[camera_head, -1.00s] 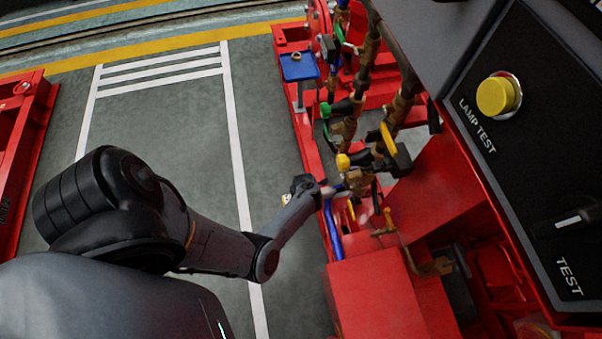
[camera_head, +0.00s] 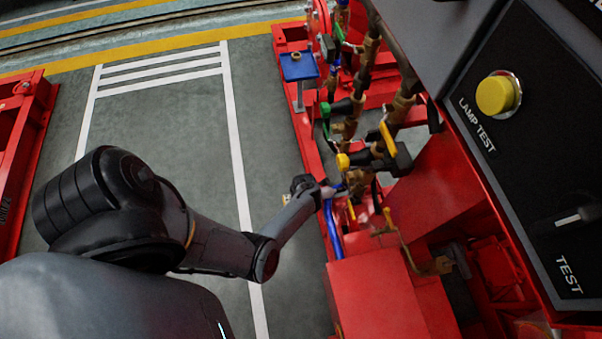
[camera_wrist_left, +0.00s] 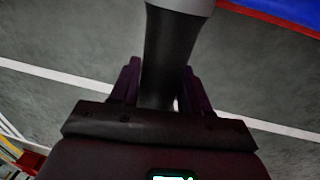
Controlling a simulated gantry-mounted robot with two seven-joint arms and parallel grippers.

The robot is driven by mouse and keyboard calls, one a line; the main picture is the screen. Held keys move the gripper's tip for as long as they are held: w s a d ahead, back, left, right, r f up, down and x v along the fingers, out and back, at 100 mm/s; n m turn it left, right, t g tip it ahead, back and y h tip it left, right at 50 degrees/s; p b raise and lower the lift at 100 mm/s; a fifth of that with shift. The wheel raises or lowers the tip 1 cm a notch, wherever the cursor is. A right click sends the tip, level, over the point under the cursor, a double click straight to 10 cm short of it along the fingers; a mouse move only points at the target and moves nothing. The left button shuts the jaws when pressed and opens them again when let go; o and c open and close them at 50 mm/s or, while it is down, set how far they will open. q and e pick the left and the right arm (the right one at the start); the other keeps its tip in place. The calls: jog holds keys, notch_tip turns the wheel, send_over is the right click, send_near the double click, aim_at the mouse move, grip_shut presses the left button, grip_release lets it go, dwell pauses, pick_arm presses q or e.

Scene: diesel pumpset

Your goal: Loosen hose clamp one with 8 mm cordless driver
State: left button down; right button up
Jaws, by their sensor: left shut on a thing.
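My left gripper (camera_head: 312,190) is at the left edge of the red pumpset, close to the blue hose (camera_head: 333,232) and the brass valves and fittings. In the left wrist view my left gripper (camera_wrist_left: 160,80) is shut on a dark, round handle (camera_wrist_left: 172,50) with a light grey part at its upper end. It looks like the driver, but its tip and socket are out of that view. In the head view the tool is too small and too covered by the wrist to make out. I cannot pick out hose clamp one. My right gripper is not in view.
Brass pipework with a yellow-handled valve (camera_head: 388,138) stands just beyond the gripper. A control panel (camera_head: 530,150) with a yellow lamp test button fills the right. A small blue tray (camera_head: 298,67) stands farther back. The grey floor (camera_head: 165,130) on the left is clear.

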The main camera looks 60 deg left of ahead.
pick_arm(q)
jog(key=shift+w+r, duration=0.15)
jog(key=shift+w, duration=0.15)
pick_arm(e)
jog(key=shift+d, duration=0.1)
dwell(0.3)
pick_arm(q)
jog(key=shift+s, duration=0.1)
